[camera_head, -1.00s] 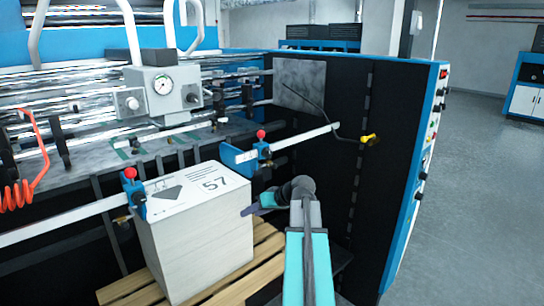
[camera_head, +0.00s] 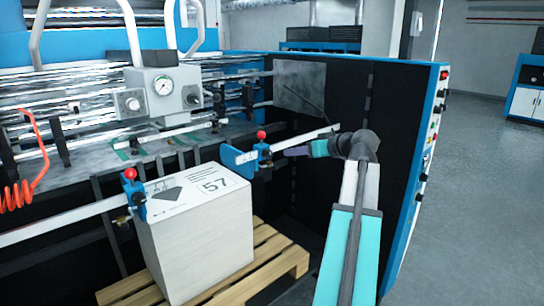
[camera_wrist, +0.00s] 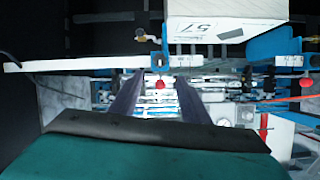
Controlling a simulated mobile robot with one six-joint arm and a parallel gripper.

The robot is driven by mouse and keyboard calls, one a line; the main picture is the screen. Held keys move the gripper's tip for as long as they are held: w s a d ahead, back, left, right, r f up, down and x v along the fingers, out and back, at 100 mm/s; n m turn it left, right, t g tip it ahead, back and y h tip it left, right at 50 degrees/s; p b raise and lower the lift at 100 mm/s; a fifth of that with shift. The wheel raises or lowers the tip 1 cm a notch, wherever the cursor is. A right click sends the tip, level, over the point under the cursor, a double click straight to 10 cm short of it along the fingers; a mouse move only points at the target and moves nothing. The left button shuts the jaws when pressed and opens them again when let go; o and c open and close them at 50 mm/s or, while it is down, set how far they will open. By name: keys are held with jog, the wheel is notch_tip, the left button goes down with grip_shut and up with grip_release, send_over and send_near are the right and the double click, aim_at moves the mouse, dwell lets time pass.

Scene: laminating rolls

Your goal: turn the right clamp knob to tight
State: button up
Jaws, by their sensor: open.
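The right clamp is a blue block with a red ball knob (camera_head: 261,135), on a pale horizontal bar (camera_head: 310,136) beside the paper stack. In the wrist view the red knob (camera_wrist: 160,84) shows in the gap between my two fingers; I cannot tell how far beyond them it is. A small brass knob (camera_wrist: 141,35) shows near the clamp. My gripper (camera_head: 287,152) is just right of the clamp, pointing left at it. In the wrist view my gripper (camera_wrist: 158,74) is open and empty. Whether the knob is tight cannot be seen.
A left clamp with a red knob (camera_head: 130,174) sits at the stack's left edge. The paper stack (camera_head: 200,240) marked 57 stands on a wooden pallet (camera_head: 285,262). A gauge box (camera_head: 163,92) is behind. A dark side panel (camera_head: 395,110) stands close to my arm.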

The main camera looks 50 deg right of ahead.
aim_at(270, 155)
jog(key=p+x, duration=0.3)
jog(key=x, duration=1.1)
jog(key=shift+s+a, duration=0.1)
jog(key=c, duration=1)
jog(key=shift+a, duration=0.15)
jog(key=shift+c, duration=0.2)
